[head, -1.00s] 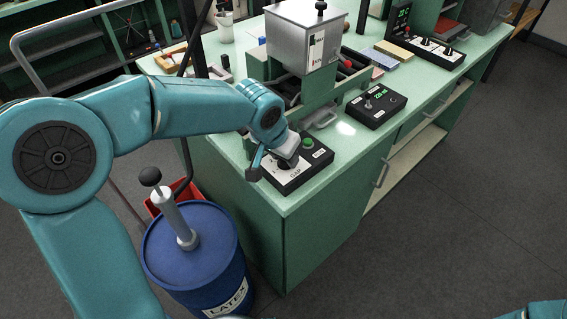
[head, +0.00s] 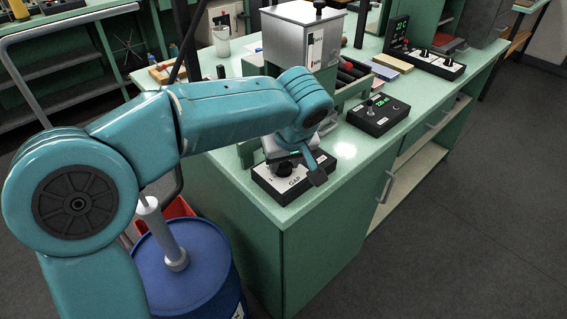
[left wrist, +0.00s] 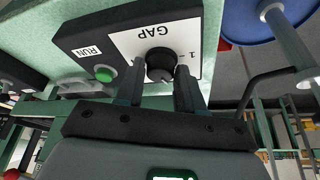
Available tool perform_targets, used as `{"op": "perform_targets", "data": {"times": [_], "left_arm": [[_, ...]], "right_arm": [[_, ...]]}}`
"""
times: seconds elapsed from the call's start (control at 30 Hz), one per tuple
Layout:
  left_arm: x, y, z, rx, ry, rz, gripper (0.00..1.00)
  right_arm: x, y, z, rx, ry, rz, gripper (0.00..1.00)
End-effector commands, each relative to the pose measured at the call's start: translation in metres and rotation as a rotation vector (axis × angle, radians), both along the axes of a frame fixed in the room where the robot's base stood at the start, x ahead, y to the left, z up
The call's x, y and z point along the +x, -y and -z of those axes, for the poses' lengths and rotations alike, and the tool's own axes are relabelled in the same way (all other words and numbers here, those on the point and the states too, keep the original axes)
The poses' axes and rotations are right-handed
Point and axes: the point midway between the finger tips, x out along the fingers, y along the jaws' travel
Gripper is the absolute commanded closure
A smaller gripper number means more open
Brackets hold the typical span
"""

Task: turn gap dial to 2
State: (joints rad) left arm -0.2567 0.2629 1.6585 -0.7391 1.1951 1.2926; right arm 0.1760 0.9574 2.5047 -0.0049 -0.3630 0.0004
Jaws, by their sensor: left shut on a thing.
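The gap dial is a round black knob (left wrist: 160,65) on a white plate marked GAP, with a "1" mark beside it. It also shows on top of the control box in the head view (head: 283,169). My left gripper (left wrist: 159,72) has one finger on each side of the knob and is shut on it. In the head view the left gripper (head: 287,160) comes down over the box from above, and the wrist hides part of the box. I cannot tell which number the dial points to. My right gripper is not in view.
A green RUN button (left wrist: 104,74) sits beside the dial on the same box. A second box with a green display (head: 378,113) stands further right on the bench. A metal hopper (head: 303,38) rises behind. A blue drum (head: 190,275) stands by the bench's left side.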

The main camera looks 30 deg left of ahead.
Motion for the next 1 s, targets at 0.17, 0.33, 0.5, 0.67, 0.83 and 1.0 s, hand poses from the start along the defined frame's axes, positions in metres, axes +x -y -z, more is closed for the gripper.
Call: {"op": "perform_targets", "data": {"times": [0.17, 0.33, 0.5, 0.67, 0.83, 1.0], "left_arm": [[0.0003, 0.001, 0.0006, 0.0, -0.001, -0.087, 0.93], [0.0006, 0.0009, 0.0002, -0.001, -0.001, -0.138, 0.93], [0.0005, 0.001, 0.0002, -0.001, -0.002, -0.158, 0.93], [0.0004, 0.001, 0.0003, -0.001, -0.002, -0.163, 0.93], [0.0005, 0.0011, 0.0004, -0.002, -0.002, -0.162, 0.93], [0.0004, 0.0012, 0.0005, -0.002, -0.002, -0.161, 0.39]], "right_arm": [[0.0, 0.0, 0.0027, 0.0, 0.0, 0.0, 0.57], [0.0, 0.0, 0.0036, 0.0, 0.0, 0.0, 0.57], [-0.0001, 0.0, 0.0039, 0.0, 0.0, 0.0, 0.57], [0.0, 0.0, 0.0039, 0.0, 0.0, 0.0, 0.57], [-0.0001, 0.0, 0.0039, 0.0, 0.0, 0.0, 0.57], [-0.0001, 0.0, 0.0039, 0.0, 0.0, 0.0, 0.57]]}}
